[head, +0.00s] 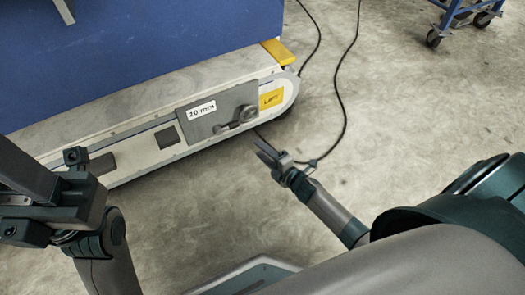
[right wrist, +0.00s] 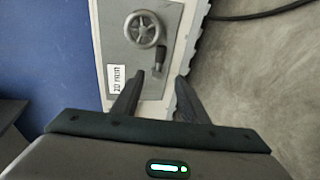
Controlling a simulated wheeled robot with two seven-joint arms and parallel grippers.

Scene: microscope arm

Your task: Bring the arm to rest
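A grey metal plate (head: 207,127) with a "20 mm" label (head: 202,110) is fixed on the side of a long pale housing (head: 150,150). It carries a round handwheel (head: 247,113) and a short lever with a dark grip (head: 222,128). The right wrist view shows the handwheel (right wrist: 146,30) and lever (right wrist: 161,62) from above. My right gripper (head: 260,144) is just short of the plate's lower right side. Its fingers (right wrist: 160,75) are open, with the lever's grip between them in the picture; contact cannot be told. My left gripper (head: 60,195) is at the left, its fingertips unclear.
A blue block (head: 130,45) stands above and behind the housing. A yellow label (head: 271,97) is at the housing's rounded end. A black cable (head: 340,95) loops across the floor near my right gripper. A wheeled blue cart (head: 465,18) is at the top right. The floor between is clear.

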